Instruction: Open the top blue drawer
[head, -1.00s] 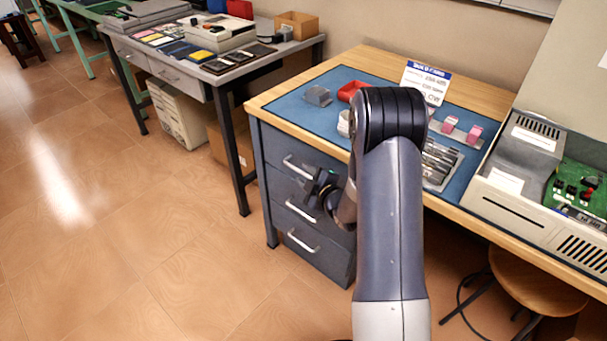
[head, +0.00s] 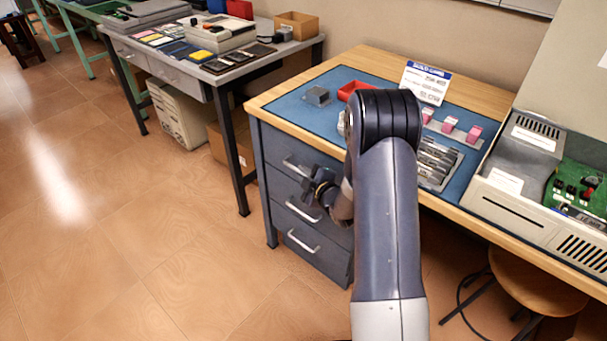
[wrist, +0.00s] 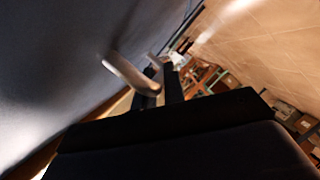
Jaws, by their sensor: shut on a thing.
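The blue-grey drawer unit stands under the left end of the workbench, with three drawers. The top drawer (head: 277,146) looks flush with the unit's front. Its pale bar handle (head: 291,161) is partly hidden by my gripper (head: 309,183). In the wrist view the handle (wrist: 128,72) stands out from the dark blue front, and its near end lies between the fingers of my gripper (wrist: 160,84). My gripper is shut on the handle. My arm hides the right part of the drawer fronts.
The middle handle (head: 303,213) and bottom handle (head: 302,243) sit below. The workbench top (head: 285,98) overhangs the drawers and holds a red bin (head: 354,89) and a grey block (head: 317,95). The tiled floor (head: 150,230) at left is clear. A stool (head: 535,285) stands at right.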

